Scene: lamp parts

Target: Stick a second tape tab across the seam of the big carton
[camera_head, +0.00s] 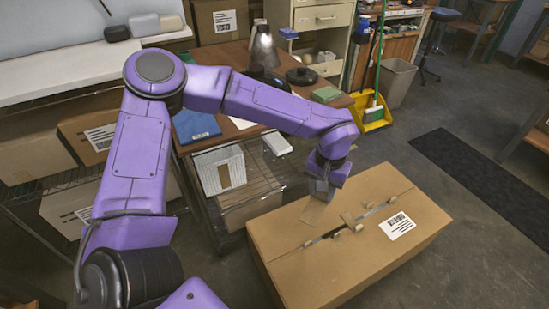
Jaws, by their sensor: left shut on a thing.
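The big carton (300,275) stands on the floor, with a dark seam (325,239) running along its top. A tan tape tab (348,218) lies by the middle of the seam. My left gripper (320,190) is over the far left part of the carton top, pointing down. It is shut on another tan tape tab (312,212), which hangs below the fingers close to the carton top. I cannot tell whether this tab touches the cardboard. My right gripper is not in view.
Several small pale pieces (358,228) sit along the seam, and a white label (397,226) is on the carton's right side. A wire cart (255,185) stands close behind on the left. A desk with a lamp (263,45) is farther back. Floor at right is mostly clear.

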